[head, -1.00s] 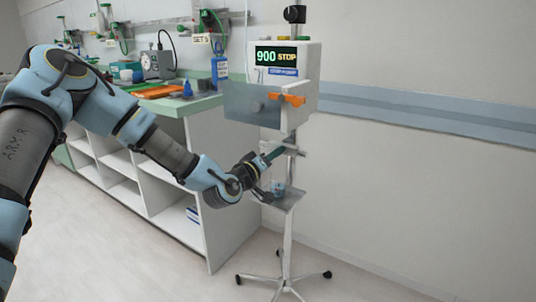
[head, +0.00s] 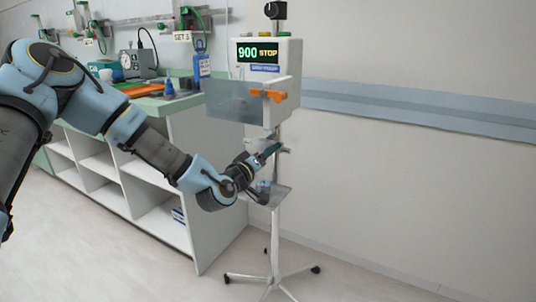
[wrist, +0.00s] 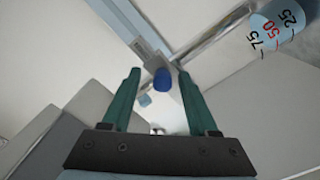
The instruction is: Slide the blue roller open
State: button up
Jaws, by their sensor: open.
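The blue roller (wrist: 162,80) shows in the wrist view as a small dark blue piece on a grey-white clamp body (wrist: 152,58). It appears between my two green fingertips. My gripper (wrist: 160,74) is open, with a finger on each side of the roller in the picture. I cannot tell how far the tips reach in depth, and no contact shows. In the head view my gripper (head: 274,149) is by the pole, just below the pump (head: 268,68). The roller cannot be made out in the head view.
The pump reads 900 STOP and has a clear door and an orange lever (head: 268,96). A metal pole (head: 276,230) on a wheeled base carries a small tray (head: 283,192) below my gripper. A marked cup (wrist: 272,28) shows at top right in the wrist view. Shelving stands left.

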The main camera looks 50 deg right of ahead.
jog(key=v, duration=1)
jog(key=shift+a+b, duration=0.3)
jog(key=shift+a, duration=0.05)
jog(key=w+a+f+m+y, duration=0.1)
jog(key=w+a+f+y, duration=0.35)
jog(key=a, duration=0.35)
jog(key=w+a+f+m+y, duration=0.1)
jog(key=w+a+f+y, duration=0.3)
jog(key=w+a, duration=0.3)
jog(key=w+a+r+n+y, duration=0.1)
jog(key=a+y, duration=0.2)
jog(key=a, duration=0.6)
jog(key=w+a+n+y, duration=0.1)
jog(key=a+n+y, duration=0.15)
jog(key=a, duration=0.65)
jog(key=s+a+r+n+g+y, duration=0.2)
jog(key=s+a+r, duration=0.1)
jog(key=a, duration=0.5)
jog(key=s+a+r+n+g+y, duration=0.1)
jog(key=s+a+r+n, duration=0.2)
jog(key=a, duration=0.5)
notch_tip(320, 180, up, 17)
jog(key=m+p, duration=0.1)
jog(key=p, duration=1.6)
jog(key=shift+s+d+m+p, duration=0.25)
jog(key=shift+s+m+p, duration=0.1)
jog(key=shift+s+p, duration=0.05)
